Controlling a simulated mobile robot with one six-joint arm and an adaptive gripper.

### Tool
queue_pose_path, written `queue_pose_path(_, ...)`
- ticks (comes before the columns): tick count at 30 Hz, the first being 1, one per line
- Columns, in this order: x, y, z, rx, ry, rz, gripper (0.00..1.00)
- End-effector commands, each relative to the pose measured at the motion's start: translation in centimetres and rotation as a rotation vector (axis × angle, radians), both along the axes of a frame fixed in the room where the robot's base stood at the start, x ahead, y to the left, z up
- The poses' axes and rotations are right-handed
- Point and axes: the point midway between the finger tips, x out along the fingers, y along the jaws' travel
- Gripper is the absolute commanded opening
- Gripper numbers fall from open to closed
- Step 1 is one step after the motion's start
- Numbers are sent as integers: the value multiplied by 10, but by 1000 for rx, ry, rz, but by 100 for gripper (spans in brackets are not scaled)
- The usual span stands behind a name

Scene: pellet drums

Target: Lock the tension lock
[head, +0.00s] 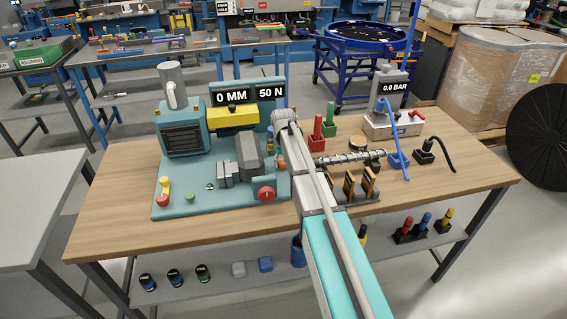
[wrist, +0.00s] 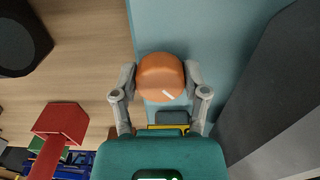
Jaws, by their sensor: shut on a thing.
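An orange round knob (wrist: 160,72), which seems to be the tension lock, sits on the teal machine (head: 190,205). A short white mark on the knob points diagonally, toward the lower right in the wrist view. My gripper (wrist: 160,80) is shut on the knob, one finger against each side. In the head view only a small orange part (head: 282,164) shows beside my arm, and my fingertips are mostly hidden there. The machine's displays (head: 248,96) read 0 MM and 50 N.
A red knob (head: 266,194) is on the machine's front right. Red (head: 318,132) and green (head: 330,118) upright handles stand close to the right of my arm. A metal shaft (head: 350,157) lies further right. The table's front left is clear.

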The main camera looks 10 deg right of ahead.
Motion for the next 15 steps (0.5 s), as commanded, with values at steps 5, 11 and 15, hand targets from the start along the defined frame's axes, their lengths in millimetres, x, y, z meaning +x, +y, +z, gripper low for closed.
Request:
queue_pose_path(5,-1,1,0,0,1,-168,11)
queue_pose_path(11,0,1,0,0,1,-357,11)
queue_pose_path(15,0,2,0,0,1,-478,11)
